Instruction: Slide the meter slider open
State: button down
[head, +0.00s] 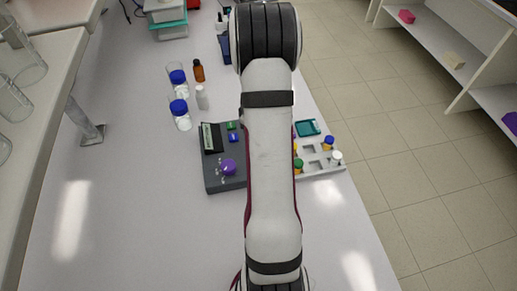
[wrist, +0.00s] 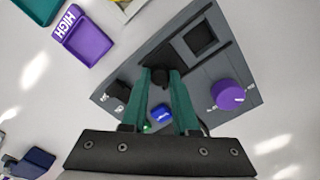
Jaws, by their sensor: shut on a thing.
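The grey meter (head: 212,180) lies on the bench in the head view, with its right part hidden behind my arm. In the wrist view its panel (wrist: 240,65) fills the middle. The small dark slider knob (wrist: 160,77) stands in a dark track on the panel. My gripper (wrist: 161,74) has its green fingers on either side of this knob, shut on it. A purple dial (wrist: 229,94), a blue button (wrist: 162,113) and a dark square recess (wrist: 199,37) are on the same panel. The gripper is hidden by the arm in the head view.
A white rack (head: 322,168) with capped vials stands right of the meter. Blue-capped jars (head: 182,118), a white bottle (head: 202,98) and a brown bottle (head: 198,71) stand behind it. A purple tray marked HIGH (wrist: 84,38) lies beside the meter. The bench is clear at front left.

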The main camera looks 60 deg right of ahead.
jog(key=shift+w+d, duration=0.2)
jog(key=c, duration=0.7)
grip_release()
jog(key=shift+o, duration=0.2)
notch_tip(320, 180, up, 16)
jog(key=shift+f, duration=0.1)
